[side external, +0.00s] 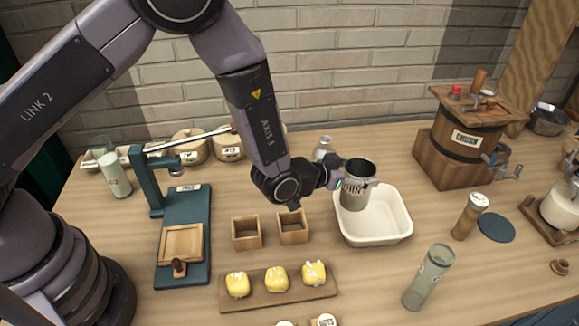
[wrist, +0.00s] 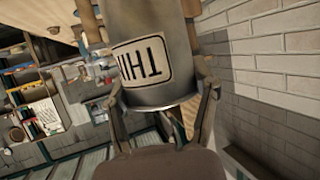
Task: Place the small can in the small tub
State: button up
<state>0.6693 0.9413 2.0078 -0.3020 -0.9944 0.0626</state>
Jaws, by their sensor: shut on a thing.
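The small can (side external: 355,193) is a grey metal vessel with a dark open top. My gripper (side external: 340,178) is shut on its side and holds it roughly upright over the white tub (side external: 384,237). The can's lower part overlaps the tub's inside in the side view; I cannot tell whether it touches the tub floor. In the wrist view the can (wrist: 185,80) fills the space between the fingers of my gripper (wrist: 160,95), and its pale label with dark letters appears upside down. The tub is otherwise empty where it shows.
Two open wooden boxes (side external: 247,233) and a board with yellow pieces (side external: 278,303) lie left of the tub. A tilted grey-green cylinder (side external: 428,277), a brown shaker (side external: 469,216) and a wooden churn (side external: 460,145) stand to the right. A small pale bottle (side external: 322,147) stands behind.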

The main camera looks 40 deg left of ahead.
jog(key=shift+w+d+f, duration=0.5)
jog(key=shift+w+f, duration=0.3)
jog(key=shift+f, duration=0.75)
jog(key=shift+w+d+f, duration=0.55)
jog(key=shift+w+f, duration=0.25)
jog(key=shift+f, duration=0.75)
jog(key=shift+w+d+f, duration=0.5)
jog(key=shift+w+f, duration=0.3)
jog(key=shift+f, duration=0.75)
jog(key=shift+f, duration=0.15)
jog(key=o, duration=1.2)
